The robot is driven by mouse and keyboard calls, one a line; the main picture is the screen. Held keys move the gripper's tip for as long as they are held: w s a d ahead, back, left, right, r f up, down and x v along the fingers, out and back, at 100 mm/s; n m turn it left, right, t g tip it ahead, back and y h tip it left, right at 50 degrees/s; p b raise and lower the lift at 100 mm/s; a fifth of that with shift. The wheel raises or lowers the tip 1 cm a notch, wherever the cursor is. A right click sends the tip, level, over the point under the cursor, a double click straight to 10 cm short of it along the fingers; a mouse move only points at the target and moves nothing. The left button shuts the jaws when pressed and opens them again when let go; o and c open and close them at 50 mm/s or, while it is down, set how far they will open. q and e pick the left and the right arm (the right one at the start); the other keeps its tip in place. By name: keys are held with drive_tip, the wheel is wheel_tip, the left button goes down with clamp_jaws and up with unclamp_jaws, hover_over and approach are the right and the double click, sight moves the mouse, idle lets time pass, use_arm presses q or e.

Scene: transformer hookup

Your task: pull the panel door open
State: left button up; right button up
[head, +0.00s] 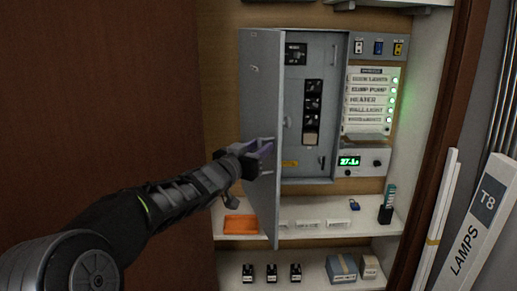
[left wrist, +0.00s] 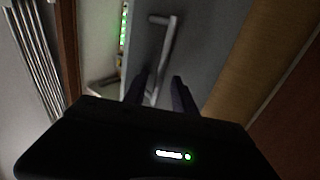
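The grey panel door (head: 262,95) stands partly open in the head view, hinged on its left, with its free edge swung out toward me. It covers the left part of the panel box (head: 325,60). My left gripper (head: 267,148) is at the door's front face near its free edge. In the left wrist view the door's bar handle (left wrist: 166,48) runs down between the two dark fingers of my left gripper (left wrist: 159,82). The fingers look apart, with gaps beside the bar. The lower end of the handle is hidden behind the gripper body. My right gripper is not in view.
Labelled breaker strips (head: 373,100) and a green display (head: 349,161) are right of the box. The shelf below holds an orange tray (head: 240,225) and small parts, close to the door's bottom corner. Lamp boxes (head: 478,225) lean at the right.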

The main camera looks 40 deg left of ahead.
use_arm(q)
drive_tip(key=v, duration=0.7)
drive_tip(key=shift+s+b, duration=0.3)
drive_tip(key=shift+s, duration=0.05)
drive_tip(key=shift+d+f, duration=0.1)
drive_tip(key=shift+d, duration=0.05)
